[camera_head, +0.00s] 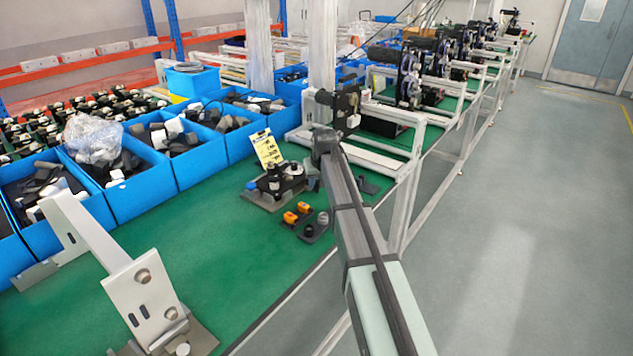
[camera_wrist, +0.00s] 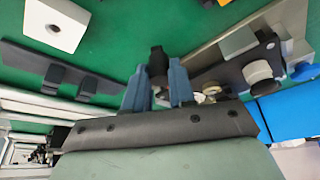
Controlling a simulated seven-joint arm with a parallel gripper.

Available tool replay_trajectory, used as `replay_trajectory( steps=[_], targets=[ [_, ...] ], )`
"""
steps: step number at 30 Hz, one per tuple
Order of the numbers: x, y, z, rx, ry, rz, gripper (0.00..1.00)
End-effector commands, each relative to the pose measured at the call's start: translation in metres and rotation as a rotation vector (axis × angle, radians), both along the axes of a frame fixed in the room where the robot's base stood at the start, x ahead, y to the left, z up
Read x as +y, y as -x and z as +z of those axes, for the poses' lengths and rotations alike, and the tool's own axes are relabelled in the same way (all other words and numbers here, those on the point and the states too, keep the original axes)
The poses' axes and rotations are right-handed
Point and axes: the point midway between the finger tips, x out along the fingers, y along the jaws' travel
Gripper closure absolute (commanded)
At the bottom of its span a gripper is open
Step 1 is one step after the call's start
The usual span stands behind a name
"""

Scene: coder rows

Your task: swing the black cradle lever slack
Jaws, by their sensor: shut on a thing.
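In the wrist view, my gripper (camera_wrist: 158,80) has two blue fingers closed around a dark upright piece, which looks like the black cradle lever (camera_wrist: 158,60). Its lower part is hidden between the fingers. To its right is a metal plate (camera_wrist: 215,50) carrying a dark block and round pale knobs. In the head view, a small fixture with black round parts (camera_head: 272,182) stands on the green bench, beside my arm. My fingers and their grip cannot be made out in the head view.
Blue bins (camera_head: 140,195) of parts line the back of the bench. A yellow label (camera_head: 267,148) stands behind the fixture. Orange pieces (camera_head: 297,213) lie in front. A white bracket (camera_head: 145,290) stands at front left. Green bench (camera_head: 215,250) between them is clear.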

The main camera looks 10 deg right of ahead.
Motion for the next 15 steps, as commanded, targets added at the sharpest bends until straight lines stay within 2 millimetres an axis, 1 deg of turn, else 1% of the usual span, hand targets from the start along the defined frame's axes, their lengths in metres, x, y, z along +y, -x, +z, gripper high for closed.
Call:
replay_trajectory(
  steps=[10, 15],
  targets=[
    [-0.0008, -0.0001, 0.0, 0.0, 0.0, 0.004, 1.0],
    [-0.0043, -0.0014, 0.0001, 0.001, 0.0, 0.043, 1.0]
  ],
)
